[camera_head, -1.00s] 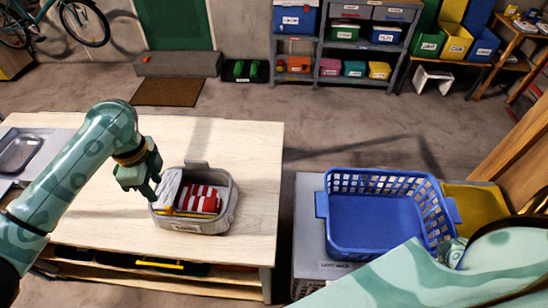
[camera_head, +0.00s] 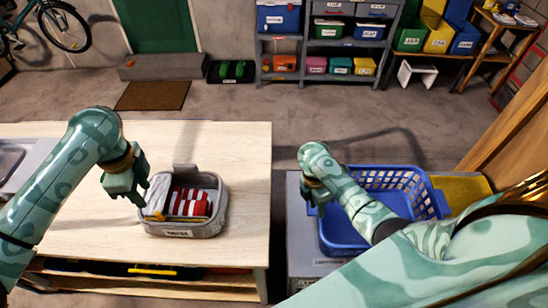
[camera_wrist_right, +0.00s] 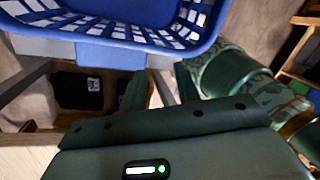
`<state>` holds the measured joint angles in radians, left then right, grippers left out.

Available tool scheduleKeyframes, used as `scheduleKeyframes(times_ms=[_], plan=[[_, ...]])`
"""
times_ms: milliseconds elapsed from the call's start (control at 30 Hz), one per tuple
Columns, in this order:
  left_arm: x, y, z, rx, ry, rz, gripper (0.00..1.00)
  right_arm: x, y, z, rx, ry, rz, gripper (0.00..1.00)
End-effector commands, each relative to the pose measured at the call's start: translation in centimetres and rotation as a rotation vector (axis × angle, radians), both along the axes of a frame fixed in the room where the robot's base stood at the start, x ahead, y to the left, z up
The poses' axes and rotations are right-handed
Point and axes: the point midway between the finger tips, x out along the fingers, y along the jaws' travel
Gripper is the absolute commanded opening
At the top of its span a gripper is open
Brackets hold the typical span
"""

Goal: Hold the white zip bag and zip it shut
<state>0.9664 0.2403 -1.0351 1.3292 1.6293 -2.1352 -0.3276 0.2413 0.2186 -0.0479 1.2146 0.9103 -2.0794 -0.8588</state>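The zip bag (camera_head: 205,226), light grey in this light, sits upright on the wooden table, its top open. Red-and-white striped cloth (camera_head: 190,202) and pale cloth (camera_head: 158,193) show inside. A tab stands up at its back edge. My left gripper (camera_head: 140,196) points down at the bag's left end; whether its fingers touch or grip the bag is unclear. My right gripper (camera_head: 312,200) is right of the table, in front of the blue basket's left side, well apart from the bag. In the right wrist view its fingers (camera_wrist_right: 160,90) stand apart with nothing between them.
A blue laundry basket (camera_head: 428,200) stands on a grey unit right of the table, close to my right arm. A gap separates the table (camera_head: 240,160) from that unit. The table is clear behind and right of the bag. A yellow bin (camera_head: 465,190) is further right.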

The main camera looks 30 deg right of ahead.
Motion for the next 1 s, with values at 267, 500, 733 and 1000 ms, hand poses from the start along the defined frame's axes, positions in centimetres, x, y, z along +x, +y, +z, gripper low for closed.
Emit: scheduleKeyframes(times_ms=[267,500,733,1000], plan=[[0.0,0.0,0.0,0.0,0.0,0.0,0.36,9.2,14.6,9.9,0.162,-0.141,0.606,0.32],[0.0,0.0,0.0,0.0,0.0,0.0,0.36,12.4,22.1,17.3,0.18,-0.235,0.988,0.32],[0.0,0.0,0.0,0.0,0.0,0.0,0.36,13.0,24.1,18.8,0.174,-0.256,1.102,0.32],[0.0,0.0,0.0,0.0,0.0,0.0,0.36,13.0,24.1,13.6,0.172,-0.253,1.099,0.32]])
